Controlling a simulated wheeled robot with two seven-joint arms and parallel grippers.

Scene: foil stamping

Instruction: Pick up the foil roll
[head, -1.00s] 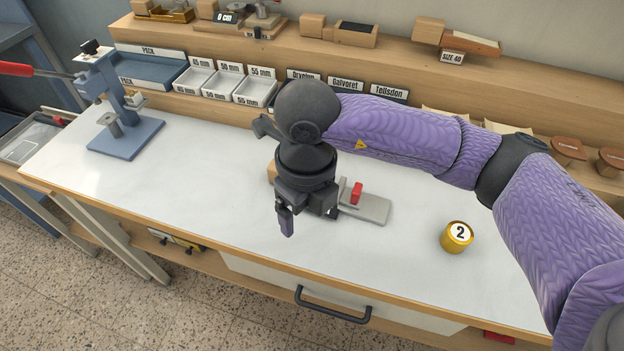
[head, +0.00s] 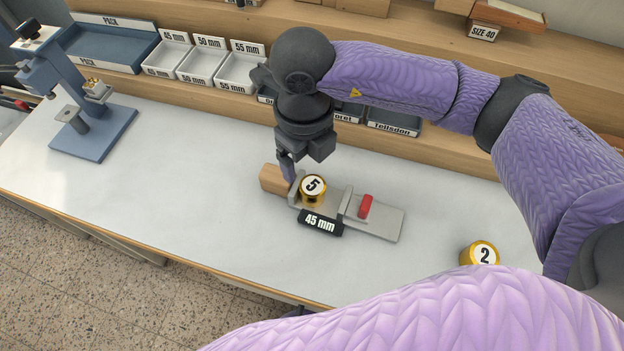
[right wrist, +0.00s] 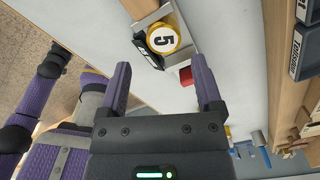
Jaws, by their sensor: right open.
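Two gold rolls with white number faces are on the bench. The roll marked 5 (head: 312,188) sits in a grey metal holder (head: 375,218) with a wooden end and a black "45 mm" label. The roll marked 2 (head: 481,253) stands on the bench to the right, partly hidden by a purple arm link of mine. My right gripper (head: 288,172) is just behind and left of the roll marked 5. In the right wrist view my right gripper (right wrist: 161,78) is open and empty, with the roll marked 5 (right wrist: 163,39) beyond its fingertips. My left gripper does not show.
A blue press (head: 90,125) stands at the left. A red block (head: 366,206) is on the holder.

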